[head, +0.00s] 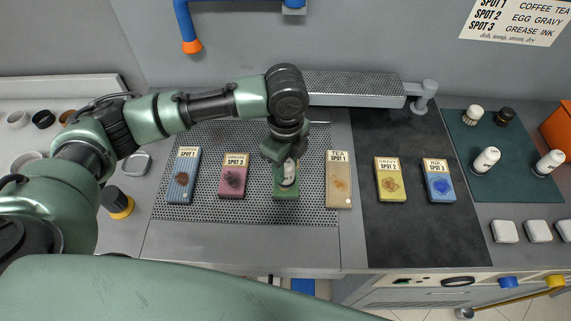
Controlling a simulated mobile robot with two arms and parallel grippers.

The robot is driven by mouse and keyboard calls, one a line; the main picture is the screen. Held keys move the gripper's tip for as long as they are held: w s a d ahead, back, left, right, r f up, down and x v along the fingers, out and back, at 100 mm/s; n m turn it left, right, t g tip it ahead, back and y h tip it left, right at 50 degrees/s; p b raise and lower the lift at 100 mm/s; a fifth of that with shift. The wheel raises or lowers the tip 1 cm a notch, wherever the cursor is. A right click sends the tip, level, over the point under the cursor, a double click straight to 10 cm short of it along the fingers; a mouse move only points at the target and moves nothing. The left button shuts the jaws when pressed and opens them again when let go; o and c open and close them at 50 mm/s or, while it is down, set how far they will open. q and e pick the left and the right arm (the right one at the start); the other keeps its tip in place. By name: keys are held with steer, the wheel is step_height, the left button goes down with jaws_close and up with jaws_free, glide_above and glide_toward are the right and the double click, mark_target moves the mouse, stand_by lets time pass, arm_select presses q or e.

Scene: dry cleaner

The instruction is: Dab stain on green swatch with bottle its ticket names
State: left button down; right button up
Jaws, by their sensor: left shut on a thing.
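The green swatch (285,192) lies on the perforated board in the middle of the row. My left gripper (285,155) is above it, shut on a small white bottle (289,174). The bottle is over the swatch, and I cannot tell whether it touches. The gripper and bottle hide the swatch's ticket and most of its face, so its stain does not show clearly. The wall sign (515,18) pairs SPOT 1 with coffee and tea, SPOT 2 with egg and gravy, SPOT 3 with grease and ink. My right gripper is out of view.
Blue-striped (183,189), maroon (233,180), beige (339,185), yellow (390,185) and blue (438,186) swatches lie beside it. A metal arm board (355,90) runs behind. The dark counter's front is clear.

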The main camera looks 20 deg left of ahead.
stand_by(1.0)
arm_select(q)
steer(key=shift+s+f+p, duration=0.1)
steer(key=shift+f+p, duration=0.05)
steer(key=shift+p, duration=0.3)
stand_by(0.7)
step_height(320, 180, up, 7)
steer(key=p, duration=0.8)
steer(key=shift+r+p, duration=0.2)
steer(key=shift+p, duration=0.1)
steer(key=shift+f, duration=0.1)
